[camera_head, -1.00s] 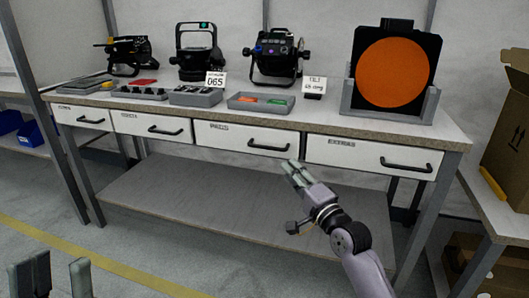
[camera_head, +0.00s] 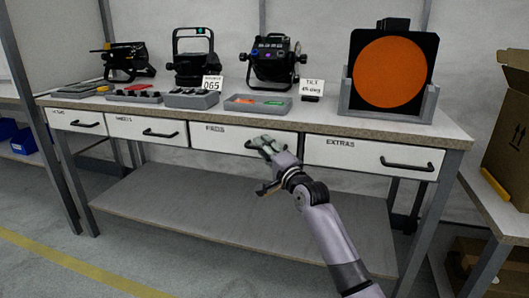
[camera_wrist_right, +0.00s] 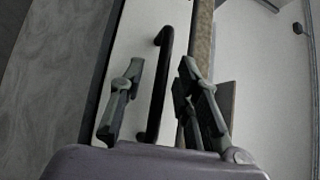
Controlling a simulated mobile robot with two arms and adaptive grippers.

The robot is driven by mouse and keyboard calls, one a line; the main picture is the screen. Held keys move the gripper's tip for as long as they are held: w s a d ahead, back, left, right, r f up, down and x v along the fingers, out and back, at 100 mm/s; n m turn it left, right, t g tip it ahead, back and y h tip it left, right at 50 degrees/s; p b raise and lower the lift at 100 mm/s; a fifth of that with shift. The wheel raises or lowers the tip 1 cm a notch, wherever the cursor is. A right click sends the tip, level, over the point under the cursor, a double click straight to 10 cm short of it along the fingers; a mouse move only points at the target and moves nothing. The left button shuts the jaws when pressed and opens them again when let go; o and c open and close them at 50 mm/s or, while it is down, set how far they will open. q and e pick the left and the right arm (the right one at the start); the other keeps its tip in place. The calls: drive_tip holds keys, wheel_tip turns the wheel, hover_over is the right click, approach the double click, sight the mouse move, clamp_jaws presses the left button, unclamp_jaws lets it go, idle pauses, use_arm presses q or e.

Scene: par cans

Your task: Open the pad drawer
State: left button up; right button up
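The third drawer from the left (camera_head: 215,138) is white and shut flush in the bench front. In the right wrist view the handle (camera_wrist_right: 158,85) stands between the spread fingers of the right gripper (camera_wrist_right: 160,75), with gaps on both sides. The right gripper is open and holds nothing. My left gripper is out of view.
The EXTRAS drawer (camera_head: 345,158) is to the right, and two more shut drawers are to the left. Lamps, grey trays and an orange disc (camera_head: 390,72) in a stand are on the bench top. A lower shelf (camera_head: 190,205) lies below. A cardboard box (camera_head: 508,130) stands at right.

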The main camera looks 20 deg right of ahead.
drive_tip(key=shift+c, duration=0.4)
clamp_jaws()
idle(0.5)
